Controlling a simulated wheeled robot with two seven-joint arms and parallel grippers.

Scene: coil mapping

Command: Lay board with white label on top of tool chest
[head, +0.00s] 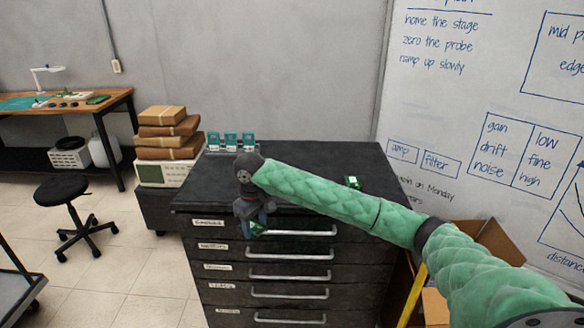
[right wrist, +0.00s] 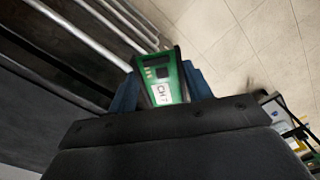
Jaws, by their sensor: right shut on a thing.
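My right gripper (head: 254,217) hangs in front of the tool chest, near its top left drawers. It is shut on a green board with a white label (right wrist: 163,82); the label reads "CH" and a partly hidden mark. Only a small green bit of this board (head: 257,229) shows below the fingers in the head view. The dark tool chest (head: 310,165) has a flat top and several labelled drawers with light handles. The board is in front of the drawers, below the level of the top. My left gripper is not in view.
A small green board (head: 352,182) lies on the right of the chest top. A rack with teal pieces (head: 231,141) stands at its back left. Stacked brown boxes (head: 168,132) are left of the chest. The middle of the top looks clear, partly behind my arm.

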